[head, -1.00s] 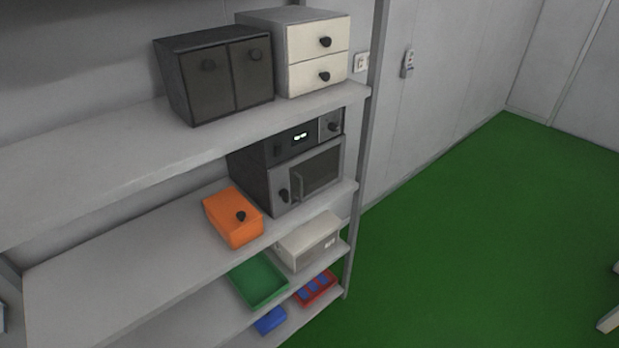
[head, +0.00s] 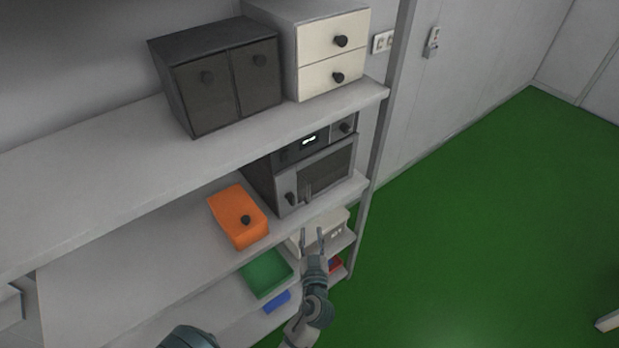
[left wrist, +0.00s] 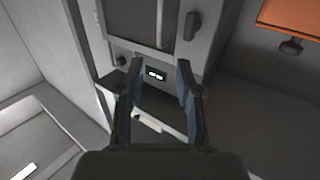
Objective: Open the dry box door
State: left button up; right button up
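The dry box appears to be the grey and black box (head: 272,190) with a lit display on the middle shelf. Its windowed front door (head: 326,172) looks shut, with an upright bar handle (head: 307,192) and a dark knob (head: 290,199) at its left side. My left gripper (head: 312,233) is open and empty, below the door in the head picture and apart from the handle. In the left wrist view, which looks upside down, the open fingers (left wrist: 158,70) frame the lit display, with the handle (left wrist: 161,22) and knob (left wrist: 192,25) above. My right gripper is not in view.
An orange box (head: 238,215) stands left of the dry box. A dark two-door cabinet (head: 205,95) and white drawers (head: 327,78) stand on the upper shelf. A white box (head: 335,222), green tray (head: 267,275) and blue bin (head: 277,301) are below. A shelf post (head: 382,130) stands right.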

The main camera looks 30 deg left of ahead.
aim_at(308, 191)
pick_arm(q)
jog(key=p+x, duration=0.1)
jog(key=x, duration=0.4)
jog(key=p+x, duration=0.1)
jog(key=x, duration=0.5)
jog(key=r+p+x, duration=0.1)
jog(key=p+x, duration=0.1)
jog(key=x, duration=0.3)
jog(key=shift+w+a, duration=0.25)
jog(key=shift+a, duration=0.15)
jog(key=shift+w+d, duration=0.15)
jog(key=shift+d, duration=0.15)
jog(key=c, duration=0.5)
jog(key=shift+a, duration=0.2)
grip_shut()
jog(key=shift+a, duration=0.15)
